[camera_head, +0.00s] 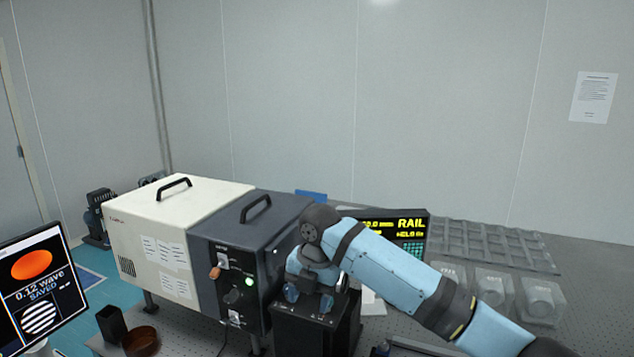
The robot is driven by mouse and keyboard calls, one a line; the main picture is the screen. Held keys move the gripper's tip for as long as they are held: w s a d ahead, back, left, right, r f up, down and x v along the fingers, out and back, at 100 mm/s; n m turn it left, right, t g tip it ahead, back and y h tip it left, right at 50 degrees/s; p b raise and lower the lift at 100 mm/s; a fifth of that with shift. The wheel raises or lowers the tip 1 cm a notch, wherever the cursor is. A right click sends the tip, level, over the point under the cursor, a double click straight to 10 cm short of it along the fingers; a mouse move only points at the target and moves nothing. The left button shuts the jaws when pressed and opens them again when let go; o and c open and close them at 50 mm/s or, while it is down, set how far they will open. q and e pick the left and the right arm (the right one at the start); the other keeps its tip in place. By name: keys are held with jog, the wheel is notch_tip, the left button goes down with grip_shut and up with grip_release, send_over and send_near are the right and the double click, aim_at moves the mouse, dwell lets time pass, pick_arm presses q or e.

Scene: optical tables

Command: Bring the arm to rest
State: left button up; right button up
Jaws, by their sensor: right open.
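My right arm (395,275), light blue with dark joints, reaches in from the lower right. It bends down at a dark wrist in front of the instrument box. My right gripper (308,298) points down at the top of a black box (318,331). Its two bluish fingertips are apart, one on each side, so it is open. I cannot tell whether the fingertips touch the black box or something on it. My left gripper is not in view.
A cream and dark-grey instrument (228,262) with two handles and a lit green button stands left of the gripper. Behind the arm is a display reading RAIL (411,224). Clear cases (541,300) and a compartment tray (490,243) lie right. A monitor (42,288) stands left.

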jog(key=s+d+f+m+t+y, duration=0.1)
jog(key=s+f+m+t+y, duration=0.1)
jog(key=s+f+m, duration=0.45)
jog(key=s+d+f+m+t+y, duration=0.15)
jog(key=f+m, duration=0.25)
jog(key=f, duration=0.6)
jog(key=s+f+m+t+y, duration=0.1)
jog(key=s+f+m+y, duration=0.15)
jog(key=f+m, duration=0.4)
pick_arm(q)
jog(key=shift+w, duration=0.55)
pick_arm(e)
jog(key=s+d+f+m+t+h, duration=0.2)
jog(key=s+d+m, duration=0.4)
jog(key=s+d, duration=0.3)
jog(key=s+d+f+m+t+h, duration=0.2)
jog(key=s+d+f+m+t, duration=0.2)
jog(key=s+d, duration=0.6)
notch_tip(320, 180, down, 3)
jog(key=shift+s+f+m, duration=0.1)
jog(key=shift+s+m, duration=0.8)
jog(key=shift+m, duration=0.2)
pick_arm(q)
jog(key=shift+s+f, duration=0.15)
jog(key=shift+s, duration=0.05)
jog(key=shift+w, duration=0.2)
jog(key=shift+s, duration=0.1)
